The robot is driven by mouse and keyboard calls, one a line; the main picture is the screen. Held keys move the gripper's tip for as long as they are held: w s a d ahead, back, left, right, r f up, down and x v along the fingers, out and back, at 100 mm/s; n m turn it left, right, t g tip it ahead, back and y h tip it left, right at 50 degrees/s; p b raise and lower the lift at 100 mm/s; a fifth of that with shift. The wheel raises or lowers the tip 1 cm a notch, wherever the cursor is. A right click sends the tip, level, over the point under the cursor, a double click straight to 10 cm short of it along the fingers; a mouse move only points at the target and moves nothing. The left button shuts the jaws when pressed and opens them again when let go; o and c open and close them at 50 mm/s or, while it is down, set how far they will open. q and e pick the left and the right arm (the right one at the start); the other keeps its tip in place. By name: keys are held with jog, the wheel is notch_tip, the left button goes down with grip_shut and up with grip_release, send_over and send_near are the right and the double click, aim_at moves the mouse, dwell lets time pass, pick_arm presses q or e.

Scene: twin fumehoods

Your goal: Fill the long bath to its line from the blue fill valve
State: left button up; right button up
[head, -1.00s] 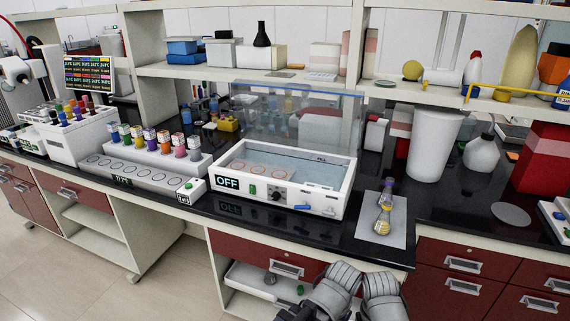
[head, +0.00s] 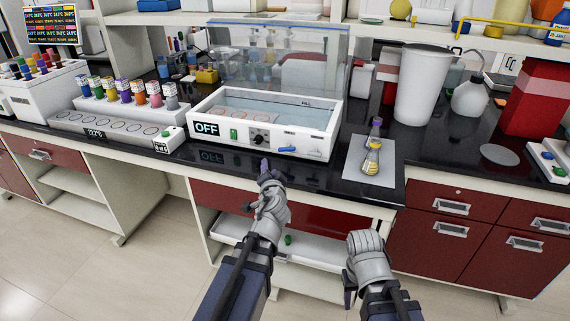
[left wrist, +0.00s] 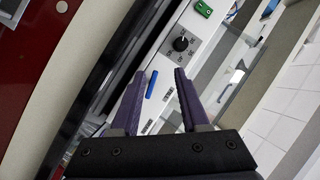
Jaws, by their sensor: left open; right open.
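The long bath (head: 215,108) is a white open tank on the bench, with pale bluish contents, orange rings inside and a FILL mark at its back right. Its front panel reads OFF. The blue fill valve (head: 286,149) is a small lever low on that panel; it also shows in the left wrist view (left wrist: 151,84), between the fingers in the picture. My left gripper (head: 265,166) is open and empty, in front of the panel and below left of the valve, apparently apart from it. My right gripper (head: 362,250) is low before the drawers, its fingers poorly shown.
The panel also carries a green switch (head: 234,134) and a black knob (head: 259,138). A rack of coloured-capped bottles (head: 118,122) is left.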

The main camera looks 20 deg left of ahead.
aim_at(286, 150)
pick_arm(q)
jog(key=m+t+h+b, duration=0.1)
jog(key=m+h, duration=0.1)
jog(key=m, duration=0.1)
jog(key=w+d+m+t+h+b, duration=0.1)
jog(key=m+h, duration=0.1)
jog(key=m, duration=0.1)
jog(key=w+m+t+h+b, duration=0.1)
jog(key=m+h, duration=0.1)
jog(key=m, duration=0.1)
jog(key=shift+w+d+f+t+b, duration=0.2)
jog(key=shift+w+t+b, duration=0.05)
jog(key=shift+t+b, duration=0.1)
pick_arm(e)
notch_tip(286, 150, down, 5)
jog(key=shift+w+d+r, duration=0.1)
jog(key=shift+d, duration=0.05)
pick_arm(q)
jog(key=shift+w, duration=0.15)
jog(key=w, duration=0.7)
jog(key=shift+w+d, duration=0.15)
jog(key=shift+w, duration=0.15)
grip_shut()
jog(key=shift+s, duration=0.1)
